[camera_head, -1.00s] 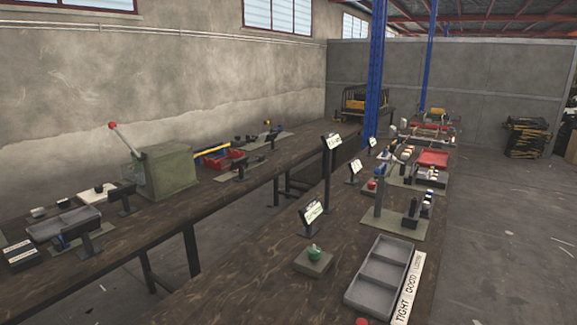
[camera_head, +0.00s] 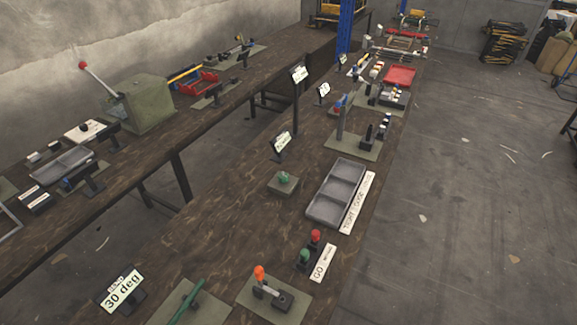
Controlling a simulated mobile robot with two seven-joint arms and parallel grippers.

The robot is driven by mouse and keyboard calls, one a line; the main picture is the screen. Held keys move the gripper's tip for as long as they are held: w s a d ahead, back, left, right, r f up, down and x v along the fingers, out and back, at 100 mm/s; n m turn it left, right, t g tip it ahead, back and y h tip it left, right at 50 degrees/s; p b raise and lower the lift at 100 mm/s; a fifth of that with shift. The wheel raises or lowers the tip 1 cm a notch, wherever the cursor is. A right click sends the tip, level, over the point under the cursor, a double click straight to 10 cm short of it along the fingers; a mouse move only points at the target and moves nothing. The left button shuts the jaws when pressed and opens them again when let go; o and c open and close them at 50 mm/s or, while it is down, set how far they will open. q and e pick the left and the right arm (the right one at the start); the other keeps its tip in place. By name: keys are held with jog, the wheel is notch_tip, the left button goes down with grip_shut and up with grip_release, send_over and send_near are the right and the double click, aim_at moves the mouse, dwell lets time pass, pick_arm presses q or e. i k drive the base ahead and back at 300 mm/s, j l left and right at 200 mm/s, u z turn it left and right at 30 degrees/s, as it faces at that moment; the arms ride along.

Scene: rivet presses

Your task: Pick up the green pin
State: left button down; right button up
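Several green things show in the head view, and I cannot tell for sure which is the green pin. A green rounded piece (camera_head: 284,177) sits on a small grey-green block (camera_head: 281,188) in the middle of the near bench. A green upright piece (camera_head: 305,256) stands beside a red-topped piece (camera_head: 315,237), left of a "GO" label. A long thin green rod (camera_head: 187,303) lies slantwise on a plate at the bottom edge, partly cut off. Neither of my grippers is in view.
A three-compartment grey tray (camera_head: 310,211) lies right of the block, beside a label strip (camera_head: 357,204). An orange-topped tool (camera_head: 260,273) stands on a plate near the front. A "30 deg" sign (camera_head: 121,290) stands front left. Open floor lies to the right.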

aim_at(304, 254)
jog(key=z, duration=0.2)
jog(key=i+l+u, duration=0.2)
jog(key=i+l, duration=0.1)
jog(key=l, duration=0.4)
jog(key=k+l+z, duration=0.1)
jog(key=l, duration=0.35)
jog(key=k+l+z, duration=0.15)
jog(key=l, duration=0.35)
